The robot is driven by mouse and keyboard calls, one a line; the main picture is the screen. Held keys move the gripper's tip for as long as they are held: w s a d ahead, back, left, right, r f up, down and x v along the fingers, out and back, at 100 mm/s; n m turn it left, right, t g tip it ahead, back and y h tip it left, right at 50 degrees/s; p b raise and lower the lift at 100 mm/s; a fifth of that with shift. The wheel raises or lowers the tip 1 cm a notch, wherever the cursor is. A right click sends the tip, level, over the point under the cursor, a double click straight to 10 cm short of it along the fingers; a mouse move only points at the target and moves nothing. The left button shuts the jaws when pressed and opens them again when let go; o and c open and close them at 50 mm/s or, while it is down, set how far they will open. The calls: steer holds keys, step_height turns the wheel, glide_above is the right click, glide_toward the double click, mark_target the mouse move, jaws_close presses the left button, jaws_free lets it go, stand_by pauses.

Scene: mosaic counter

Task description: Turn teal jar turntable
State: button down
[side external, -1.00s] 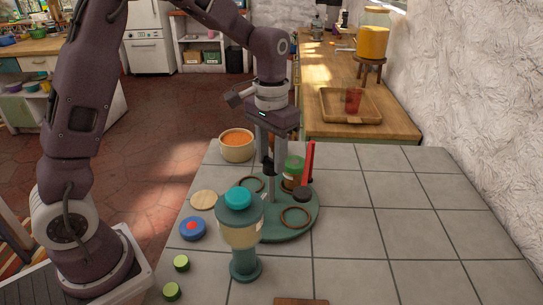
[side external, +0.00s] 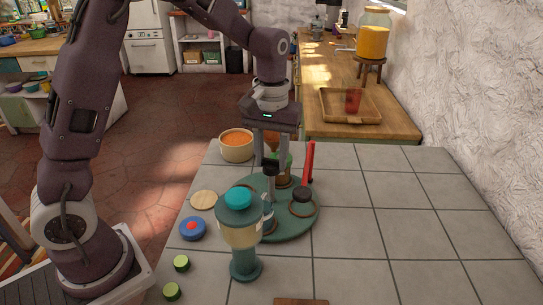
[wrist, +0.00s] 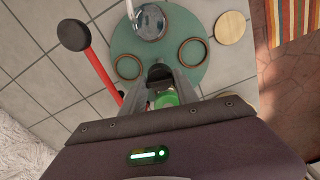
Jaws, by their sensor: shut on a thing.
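The teal turntable (side external: 294,232) lies on the tiled counter, with ring-shaped holders on its top, also seen in the wrist view (wrist: 188,83). A jar with a green lid (side external: 284,162) stands on its far side, partly behind my fingers; its green shows in the wrist view (wrist: 166,99).
A tall teal-lidded jar (side external: 240,228) stands at the turntable's front edge. A red rod (side external: 309,161) with a black knob (wrist: 74,35) is close on the right.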

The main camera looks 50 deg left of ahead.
steer(key=shift+w+r+n, duration=0.1)
steer(key=shift+w+n, duration=0.05)
steer(key=shift+n, duration=1.15)
steer(key=c, duration=1.2)
jaws_free()
step_height(320, 180, up, 7)
steer(key=shift+r, duration=0.1)
steer(key=shift+o, duration=1.4)
step_height(320, 180, down, 7)
steer(key=shift+f, duration=0.2)
